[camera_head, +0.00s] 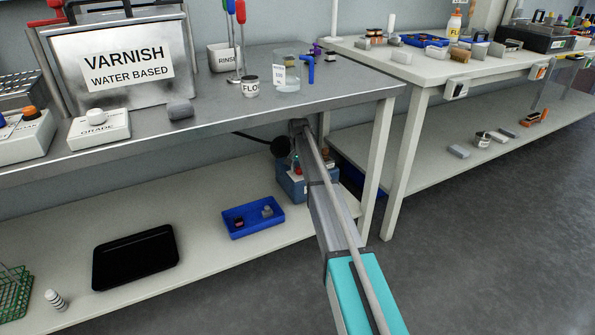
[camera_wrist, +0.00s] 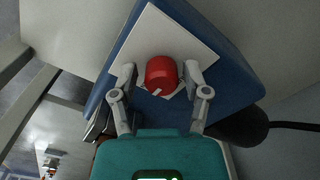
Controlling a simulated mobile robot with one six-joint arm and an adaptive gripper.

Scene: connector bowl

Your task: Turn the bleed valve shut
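The bleed valve appears as a red round knob (camera_wrist: 161,73) on a white square plate (camera_wrist: 150,38) fixed to a blue box (camera_wrist: 232,72) in the wrist view. A small pale mark shows at the knob's lower edge. My gripper (camera_wrist: 160,78) is open, with one finger on each side of the knob and a small gap showing on both sides. In the head view the blue box (camera_head: 291,186) stands on the lower shelf under the steel bench, partly behind my arm. My gripper cannot be made out there.
A black rounded thing (camera_wrist: 240,125) with a cable is beside the box. A blue tray (camera_head: 253,218) with small parts and a black tray (camera_head: 135,257) lie left on the shelf. A pale bench leg (camera_head: 376,160) stands right of my arm.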

